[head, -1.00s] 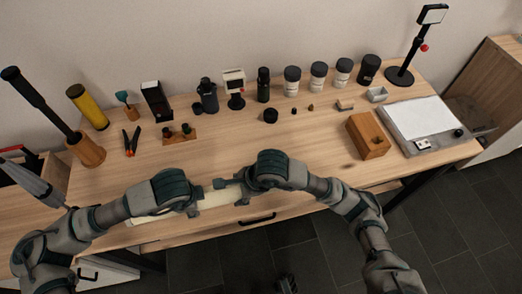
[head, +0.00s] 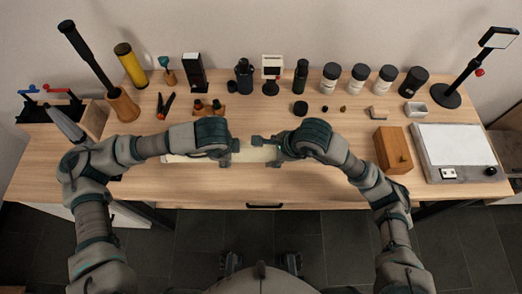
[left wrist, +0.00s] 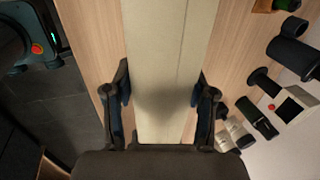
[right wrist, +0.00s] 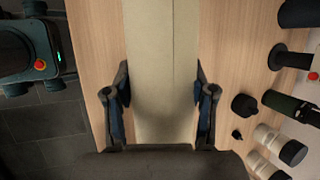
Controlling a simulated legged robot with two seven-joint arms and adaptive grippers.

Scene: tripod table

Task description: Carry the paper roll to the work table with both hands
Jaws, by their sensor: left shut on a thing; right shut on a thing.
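The paper roll (head: 185,158) is a long cream cylinder lying crosswise at the front part of the wooden work table (head: 240,185). In the head view my arms hide much of it. My left gripper (head: 232,152) is shut on it from above, and the left wrist view shows the roll (left wrist: 158,60) between the two fingers (left wrist: 162,112). My right gripper (head: 268,150) is shut on it close by on the right. The right wrist view shows the roll (right wrist: 160,60) between those fingers (right wrist: 162,112). I cannot tell whether the roll touches the tabletop.
Several jars and bottles (head: 330,78) line the back of the table. A wooden block (head: 393,150) and a flat grey-white device (head: 452,150) stand at the right. A wooden holder (head: 122,105) and tool box (head: 95,118) stand at the left. The front strip is mostly clear.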

